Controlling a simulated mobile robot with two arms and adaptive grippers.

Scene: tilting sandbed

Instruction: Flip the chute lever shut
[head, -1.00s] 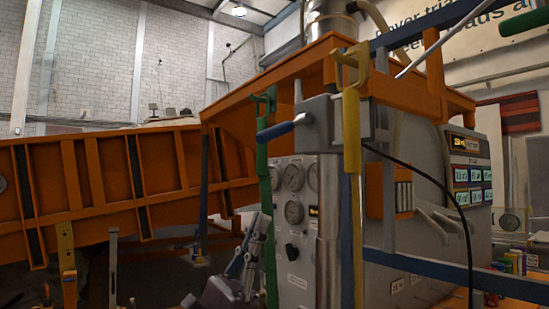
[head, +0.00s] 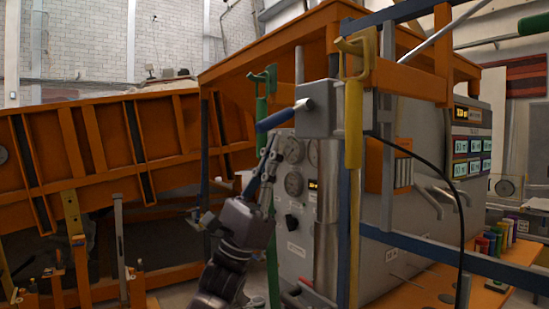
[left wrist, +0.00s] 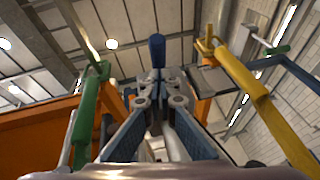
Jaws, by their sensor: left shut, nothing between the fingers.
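A lever with a blue grip (head: 275,120) sticks out left from a grey box (head: 316,108) on the machine's post; it looks like the chute lever. It slants slightly down toward its free end. My left gripper (head: 269,145) is shut and empty, pointing up just below the blue grip. In the left wrist view the blue grip (left wrist: 157,50) stands straight beyond the closed fingertips (left wrist: 158,78). I cannot tell whether they touch. My right gripper is not in view.
A yellow hanging handle (head: 353,125) is right of the lever, and a green one (head: 262,105) hangs close behind my gripper. A gauge panel (head: 293,185) stands behind. The orange sandbed (head: 85,150) fills the left. A black cable (head: 440,172) loops at the right.

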